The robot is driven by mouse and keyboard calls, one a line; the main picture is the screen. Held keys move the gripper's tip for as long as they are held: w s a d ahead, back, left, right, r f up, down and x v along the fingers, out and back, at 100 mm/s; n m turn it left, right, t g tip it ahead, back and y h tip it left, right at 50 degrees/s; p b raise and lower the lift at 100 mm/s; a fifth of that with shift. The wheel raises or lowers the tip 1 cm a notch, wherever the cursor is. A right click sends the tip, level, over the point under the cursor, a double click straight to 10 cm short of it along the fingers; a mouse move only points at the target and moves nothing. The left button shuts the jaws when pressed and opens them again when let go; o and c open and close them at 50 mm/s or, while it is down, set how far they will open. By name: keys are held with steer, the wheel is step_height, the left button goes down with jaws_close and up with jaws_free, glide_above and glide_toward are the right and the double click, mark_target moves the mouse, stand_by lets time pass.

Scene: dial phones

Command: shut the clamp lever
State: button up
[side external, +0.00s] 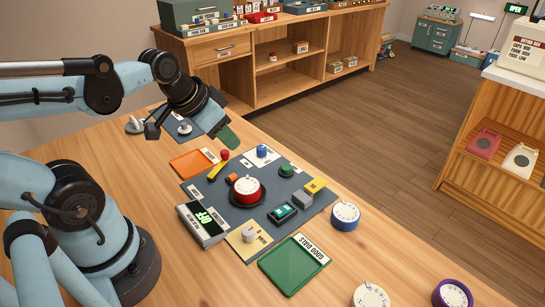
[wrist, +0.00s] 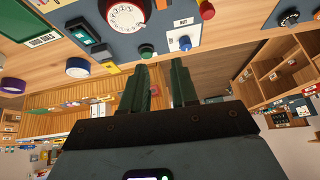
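A yellow bar with a red ball knob (side external: 225,155), which looks like the clamp lever, stands at the back left edge of the dark panel (side external: 262,222) in the side external view. Its label is too small to read. The red knob also shows at the top of the wrist view (wrist: 207,11), with the bar mostly cut off by the frame edge. My gripper (side external: 229,138) hangs tilted just behind and above the knob, apart from it. In the wrist view its two green fingers (wrist: 160,68) stand apart with nothing between them.
An orange tray (side external: 190,164) lies left of the lever, and a green tray (side external: 290,268) lies in front. Open space lies above the panel.

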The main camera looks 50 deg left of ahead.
steer(key=shift+g, duration=0.4)
steer(key=a, duration=0.2)
steer(key=s+a, duration=0.1)
steer(key=a, duration=0.1)
steer(key=shift+s+f, duration=0.15)
steer(key=shift+s, duration=0.05)
jaws_close()
steer(key=s+a+m+g+h, duration=0.1)
steer(key=s+a+m, duration=0.1)
steer(key=s+a, duration=0.3)
steer(key=shift+a+m+h, duration=0.3)
steer(key=shift+a, duration=1.15)
